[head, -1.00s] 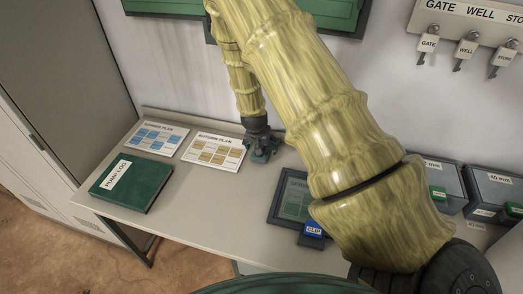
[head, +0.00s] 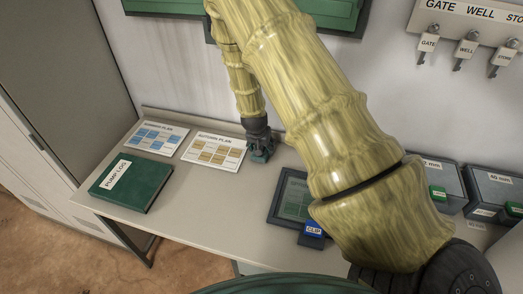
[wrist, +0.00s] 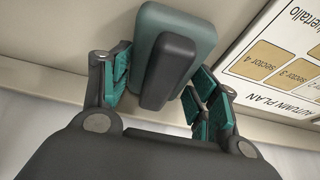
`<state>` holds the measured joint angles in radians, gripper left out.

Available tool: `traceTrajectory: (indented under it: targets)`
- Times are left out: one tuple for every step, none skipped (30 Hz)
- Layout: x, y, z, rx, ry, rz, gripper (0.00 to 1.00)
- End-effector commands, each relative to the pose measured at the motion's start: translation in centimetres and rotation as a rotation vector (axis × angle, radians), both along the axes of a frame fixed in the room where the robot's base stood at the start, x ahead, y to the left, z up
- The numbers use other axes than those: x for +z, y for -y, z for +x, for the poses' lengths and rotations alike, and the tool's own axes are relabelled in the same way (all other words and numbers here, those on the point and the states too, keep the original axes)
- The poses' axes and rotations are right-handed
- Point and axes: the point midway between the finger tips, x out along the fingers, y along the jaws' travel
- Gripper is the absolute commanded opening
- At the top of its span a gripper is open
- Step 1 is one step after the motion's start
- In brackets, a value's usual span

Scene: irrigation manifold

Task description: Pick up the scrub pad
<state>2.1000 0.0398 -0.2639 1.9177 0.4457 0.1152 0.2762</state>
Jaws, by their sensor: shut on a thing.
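The scrub pad (wrist: 203,34) shows in the wrist view as a green slab with a dark grey grip block (wrist: 169,72) on top. My gripper (wrist: 165,85) has its green-lined fingers on either side of the grip block. It is shut on the pad, though a small gap seems to show beside the right finger. In the head view my gripper (head: 261,152) points down at the back of the bench, just right of the autumn plan card, and largely hides the pad. The pad appears at or very near the bench top.
The autumn plan card (head: 214,152) lies close left of my gripper. Further left are another plan card (head: 157,138) and the green pump log (head: 131,183). A dark framed panel (head: 288,200) with a blue clip tag (head: 313,229) lies right. The wall stands close behind.

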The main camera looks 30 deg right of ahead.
Motion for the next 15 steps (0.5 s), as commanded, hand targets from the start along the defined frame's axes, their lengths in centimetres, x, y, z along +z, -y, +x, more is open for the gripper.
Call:
traceTrajectory:
  targets:
    - [0.0, 0.0, 0.0, 0.0, 0.0, 0.0, 0.36]
    - [0.0, 0.0, 0.0, 0.0, 0.0, 0.0, 0.32]
    - [0.0, 0.0, 0.0, 0.0, 0.0, 0.0, 0.32]
    - [0.0, 0.0, 0.0, 0.0, 0.0, 0.0, 0.32]
    - [0.0, 0.0, 0.0, 0.0, 0.0, 0.0, 0.32]
    - [0.0, 0.0, 0.0, 0.0, 0.0, 0.0, 0.32]
    - [0.1, 0.0, 0.0, 0.0, 0.0, 0.0, 0.32]
    - [0.1, 0.0, 0.0, 0.0, 0.0, 0.0, 0.32]
    - [0.3, 0.0, 0.0, 0.0, 0.001, -0.001, 0.32]
    - [0.5, 0.0, 0.0, 0.0, 0.001, -0.001, 0.32]
    - [0.7, 0.0, 0.0, 0.0, 0.001, 0.0, 0.32]
    - [0.7, 0.0, 0.1, 0.0, 0.002, -0.001, 0.32]
    - [0.8, 0.0, 0.1, 0.0, 0.002, -0.001, 0.32]
    - [1.0, 0.0, 0.1, 0.0, 0.002, -0.001, 0.32]
    - [1.3, 0.0, 0.0, 0.0, 0.001, -0.002, 0.32]
